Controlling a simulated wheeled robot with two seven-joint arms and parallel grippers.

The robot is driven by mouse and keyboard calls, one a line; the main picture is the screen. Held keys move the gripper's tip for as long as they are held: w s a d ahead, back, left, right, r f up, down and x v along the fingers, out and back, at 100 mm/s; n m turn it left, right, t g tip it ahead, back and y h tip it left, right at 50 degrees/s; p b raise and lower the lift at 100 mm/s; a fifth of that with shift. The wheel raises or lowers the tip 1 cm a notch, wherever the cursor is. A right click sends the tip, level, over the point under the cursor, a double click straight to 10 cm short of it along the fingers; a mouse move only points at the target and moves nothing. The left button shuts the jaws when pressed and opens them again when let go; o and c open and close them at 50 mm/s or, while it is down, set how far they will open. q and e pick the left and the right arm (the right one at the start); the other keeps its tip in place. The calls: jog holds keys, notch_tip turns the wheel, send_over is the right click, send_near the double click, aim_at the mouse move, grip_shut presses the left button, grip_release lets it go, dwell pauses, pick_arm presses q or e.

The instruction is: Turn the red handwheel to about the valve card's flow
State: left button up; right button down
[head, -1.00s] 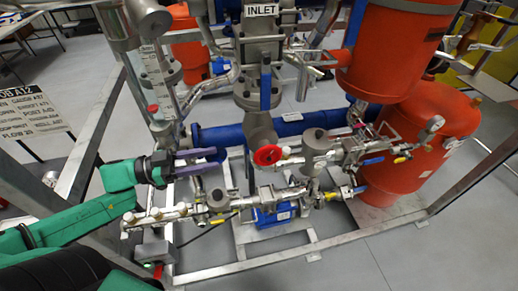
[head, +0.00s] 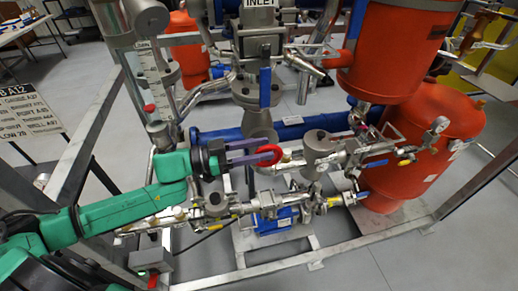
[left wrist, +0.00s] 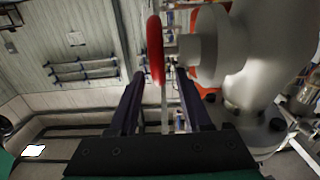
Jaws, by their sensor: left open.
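The red handwheel (head: 276,154) is on the pipework near the middle of the head view, its left part hidden by my left gripper. My left gripper (head: 262,152) is open, with its purple fingers reaching right to the wheel. In the left wrist view the handwheel (left wrist: 155,50) is edge-on, its rim lying between the two open fingertips (left wrist: 160,76). I cannot tell if a finger touches it. The valve card (head: 28,110) is at the left edge, partly cut off. A low line starts with FLOW, but its number is too small to read surely. My right gripper is not in view.
Steel frame posts (head: 88,150) stand at the left near my left arm. A transparent gauge tube (head: 152,75), blue-handled valve (head: 265,88) and orange vessels (head: 425,140) surround the wheel. Small yellow-handled valves (head: 235,208) sit below. Grey floor (head: 440,260) is clear at the lower right.

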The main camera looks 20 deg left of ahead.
pick_arm(q)
grip_shut()
jog(key=shift+f, duration=0.1)
jog(key=shift+s+a+f+t+h+b, duration=0.2)
jog(key=shift+f+t+h+b, duration=0.2)
jog(key=shift+h+b, duration=0.55)
jog(key=h+b, duration=0.1)
jog(key=b, duration=0.1)
jog(key=t+h+b, duration=0.1)
jog(key=b, duration=0.2)
jog(key=shift+s+a+f+t, duration=0.1)
jog(key=shift+a+f+t, duration=0.2)
jog(key=shift+f, duration=0.1)
jog(key=shift+r+t+h+b, duration=0.1)
jog(key=shift+t+h+b, duration=0.2)
jog(key=shift+h+b, duration=0.4)
grip_release()
